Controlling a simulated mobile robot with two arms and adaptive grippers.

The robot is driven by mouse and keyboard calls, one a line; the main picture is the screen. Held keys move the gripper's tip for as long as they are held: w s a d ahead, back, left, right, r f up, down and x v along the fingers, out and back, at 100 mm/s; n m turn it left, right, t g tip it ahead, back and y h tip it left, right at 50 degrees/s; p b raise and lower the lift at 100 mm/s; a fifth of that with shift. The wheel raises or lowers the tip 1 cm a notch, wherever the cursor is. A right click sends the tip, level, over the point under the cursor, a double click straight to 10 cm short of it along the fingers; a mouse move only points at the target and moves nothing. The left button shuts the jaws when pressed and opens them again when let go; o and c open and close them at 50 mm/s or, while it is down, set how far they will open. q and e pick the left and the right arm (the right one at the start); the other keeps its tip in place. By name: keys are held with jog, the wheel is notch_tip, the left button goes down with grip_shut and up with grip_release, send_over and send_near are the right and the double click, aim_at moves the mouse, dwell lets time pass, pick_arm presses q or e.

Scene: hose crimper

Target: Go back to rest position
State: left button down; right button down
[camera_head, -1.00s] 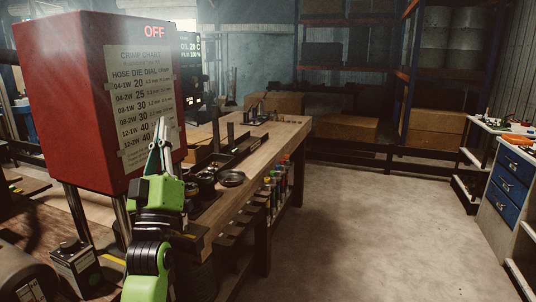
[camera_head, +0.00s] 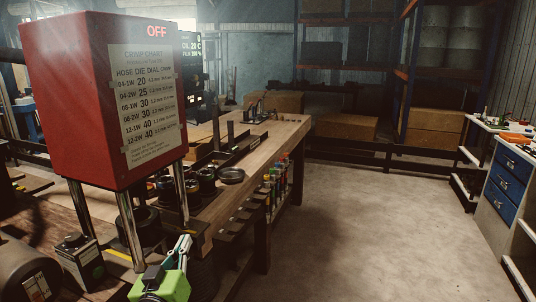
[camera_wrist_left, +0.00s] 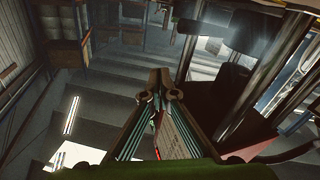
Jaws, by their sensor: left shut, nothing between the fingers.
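My left gripper (camera_head: 181,247) is low in the head view, in front of the bench's near end and right of the crimper's posts. Its green body (camera_head: 163,285) sits at the bottom edge. The fingers are shut with nothing between them, and they touch nothing that I can see. In the left wrist view the fingers (camera_wrist_left: 160,95) show in the middle, close together. The red crimper box (camera_head: 70,100) with its crimp chart and lit OFF sign stands at the left, above the gripper. My right gripper is not in view.
The wooden bench (camera_head: 262,148) runs back from the crimper, with black dies and a round dish (camera_head: 231,176) on it. Open floor (camera_head: 350,215) lies to the right. A cabinet with blue drawers (camera_head: 508,172) stands at the far right. Shelves with boxes (camera_head: 345,126) stand at the back.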

pick_arm(q)
jog(key=s+f+m+g, duration=0.2)
jog(key=s+f+g, duration=0.6)
jog(key=s+f, duration=1.05)
jog(key=s+f+m+g, duration=0.1)
jog(key=s+f+g, duration=0.25)
jog(key=s, duration=0.55)
jog(key=s+f+m+g, duration=0.1)
jog(key=s+f+g, duration=0.3)
jog(key=s, duration=0.5)
notch_tip(320, 180, down, 27)
jog(key=s, duration=0.2)
jog(key=s+a+f+g+y, duration=0.1)
jog(key=s+a+f+g, duration=0.1)
jog(key=s+f, duration=1.5)
jog(key=shift+a+m, duration=0.3)
jog(key=shift+a, duration=0.3)
jog(key=shift+s, duration=0.1)
